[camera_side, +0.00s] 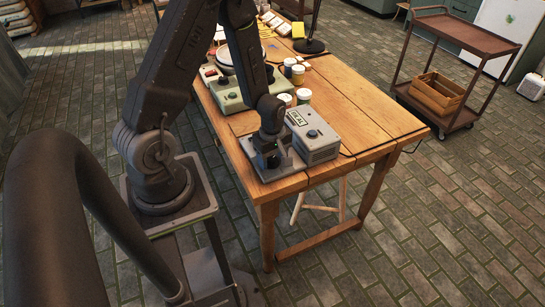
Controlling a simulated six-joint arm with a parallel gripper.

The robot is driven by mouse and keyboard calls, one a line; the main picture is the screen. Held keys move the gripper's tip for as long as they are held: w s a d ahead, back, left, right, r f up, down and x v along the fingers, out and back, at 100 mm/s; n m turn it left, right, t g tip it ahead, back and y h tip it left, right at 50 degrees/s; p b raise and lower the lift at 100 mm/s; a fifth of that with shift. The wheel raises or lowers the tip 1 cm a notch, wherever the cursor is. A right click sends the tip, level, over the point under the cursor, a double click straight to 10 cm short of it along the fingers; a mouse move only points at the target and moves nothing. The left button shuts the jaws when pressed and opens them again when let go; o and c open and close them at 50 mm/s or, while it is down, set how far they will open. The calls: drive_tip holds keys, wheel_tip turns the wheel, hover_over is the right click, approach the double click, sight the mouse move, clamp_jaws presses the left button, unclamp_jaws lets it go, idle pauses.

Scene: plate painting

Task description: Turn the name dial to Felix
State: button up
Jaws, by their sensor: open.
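A grey metal box (318,152) stands near the front end of the wooden table. It has a small dark knob (312,134) on top and a pale label (296,117) with dark letters too small to read surely. My gripper (268,160) points down just left of this box, low over a grey plate (285,167) at the table's front left. It is open. Its fingertips are dark and small, and I cannot tell whether they touch anything. No name dial can be clearly made out; the gripper and arm hide part of the plate.
A grey-green machine (232,103) with knobs and a red button stands behind my arm. Small paint jars (304,96) stand behind the box. The table's right side (375,120) is clear. A brown cart (470,40) with a wooden crate (436,93) stands beyond on the floor.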

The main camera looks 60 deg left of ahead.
drive_tip(key=shift+c, duration=0.3)
drive_tip(key=c, duration=0.9)
drive_tip(key=shift+o, duration=0.2)
drive_tip(key=shift+m, duration=0.3)
drive_tip(key=m, duration=0.4)
drive_tip(key=shift+m, duration=0.3)
drive_tip(key=m, duration=0.4)
drive_tip(key=shift+m, duration=0.3)
drive_tip(key=m, duration=0.5)
drive_tip(key=shift+m, duration=2.5)
